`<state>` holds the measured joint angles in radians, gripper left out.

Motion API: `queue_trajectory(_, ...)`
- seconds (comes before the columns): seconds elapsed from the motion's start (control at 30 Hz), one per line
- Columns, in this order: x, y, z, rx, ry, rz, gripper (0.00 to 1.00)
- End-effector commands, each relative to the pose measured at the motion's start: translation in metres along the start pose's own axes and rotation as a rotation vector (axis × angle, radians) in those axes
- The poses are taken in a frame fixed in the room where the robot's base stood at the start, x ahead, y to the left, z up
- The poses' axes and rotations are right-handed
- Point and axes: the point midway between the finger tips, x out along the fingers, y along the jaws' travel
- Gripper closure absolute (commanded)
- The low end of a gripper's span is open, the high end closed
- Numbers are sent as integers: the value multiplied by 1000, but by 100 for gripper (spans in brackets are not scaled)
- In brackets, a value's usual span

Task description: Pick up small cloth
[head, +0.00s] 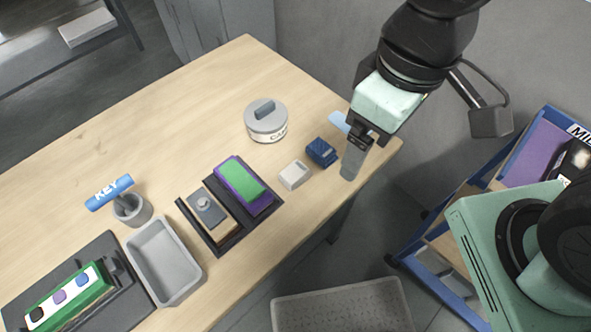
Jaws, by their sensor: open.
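A flat light blue piece (339,122), which looks like the small cloth, shows at the right end of the wooden table, partly hidden behind my gripper. My gripper (353,160) is over the table's right edge, pointing down, with nothing visible between its fingers. One grey finger shows clearly; the other is mostly hidden. A small dark blue item with pale markings (321,152) sits just left of the gripper; I cannot tell whether it is folded fabric or a block. I cannot tell whether the gripper touches anything.
A blue-framed shelf (448,287) stands right. The table's back left is clear.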

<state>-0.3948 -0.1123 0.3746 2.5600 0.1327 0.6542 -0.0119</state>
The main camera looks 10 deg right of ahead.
Motion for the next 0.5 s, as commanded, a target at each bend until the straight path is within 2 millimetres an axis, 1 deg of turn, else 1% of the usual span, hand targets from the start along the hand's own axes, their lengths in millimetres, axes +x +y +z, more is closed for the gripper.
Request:
queue_trajectory(0.23, 0, 0, 0, 0, 0, 0, 15)
queue_trajectory(0.27, 0, 0, 0, 0, 0, 0, 18)
queue_trajectory(0.3, 0, 0, 0, -2, -1, 0, 29)
queue_trajectory(0.33, 1, 0, -1, -10, -1, 1, 29)
queue_trajectory(0.43, 8, 1, -10, -107, -11, 6, 29)
queue_trajectory(0.47, 11, 1, -14, -161, -16, 9, 29)
queue_trajectory(0.5, 16, 1, -22, -251, -24, 13, 29)
